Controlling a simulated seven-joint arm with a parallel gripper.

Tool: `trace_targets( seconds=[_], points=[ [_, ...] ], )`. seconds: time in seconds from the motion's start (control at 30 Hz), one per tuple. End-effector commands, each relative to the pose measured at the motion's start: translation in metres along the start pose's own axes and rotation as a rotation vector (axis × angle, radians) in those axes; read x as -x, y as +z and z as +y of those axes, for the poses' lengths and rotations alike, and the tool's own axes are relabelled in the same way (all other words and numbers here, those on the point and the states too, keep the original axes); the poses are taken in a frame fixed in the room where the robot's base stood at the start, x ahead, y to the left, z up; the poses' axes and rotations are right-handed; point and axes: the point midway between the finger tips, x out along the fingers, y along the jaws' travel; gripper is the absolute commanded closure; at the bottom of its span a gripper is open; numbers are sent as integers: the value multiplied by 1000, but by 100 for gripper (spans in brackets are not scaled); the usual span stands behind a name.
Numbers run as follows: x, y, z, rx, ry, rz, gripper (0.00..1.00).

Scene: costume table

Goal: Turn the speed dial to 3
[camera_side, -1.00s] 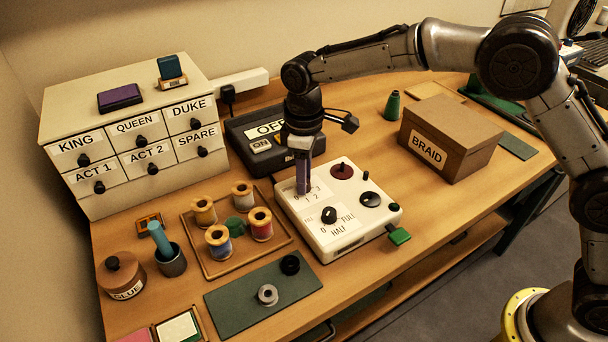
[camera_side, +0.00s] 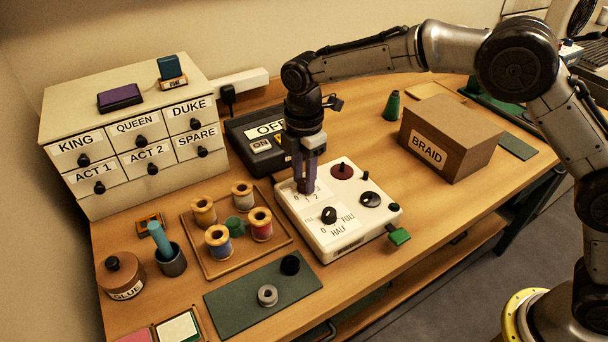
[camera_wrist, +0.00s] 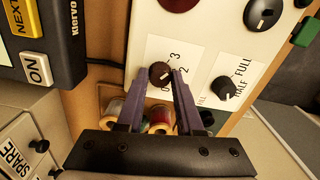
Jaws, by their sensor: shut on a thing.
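The speed dial (camera_wrist: 160,73) is a small dark round knob on the white control box (camera_side: 336,249), beside a label with 0, 2 and 3 readable in the wrist view. My gripper (camera_wrist: 160,78) points down with its purple fingers on either side of the knob, shut on it. In the side view my gripper (camera_side: 306,188) hides the knob and part of its scale. I cannot tell for sure which number the knob's mark points at.
A FULL/HALF/0 knob (camera_side: 329,215), another black knob (camera_side: 370,199) and a dark red disc (camera_side: 342,171) share the box top. The ON/OFF box (camera_side: 262,146) stands close behind, the spool tray (camera_side: 215,274) at left, the BRAID box (camera_side: 451,139) at right.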

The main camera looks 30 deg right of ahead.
Motion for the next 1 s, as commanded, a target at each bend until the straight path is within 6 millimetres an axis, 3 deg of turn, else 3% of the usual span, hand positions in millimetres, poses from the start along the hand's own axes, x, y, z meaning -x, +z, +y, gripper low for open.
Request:
trace_targets(
  seconds=[0.4, 0.93, 0.97, 1.0],
  points=[
    [3, -1, 1, 177, 6, 3, 100],
    [3, -1, 1, 197, 6, 3, 100],
    [3, -1, 1, 197, 6, 3, 61],
    [3, -1, 1, 197, 6, 3, 54]
  ],
)
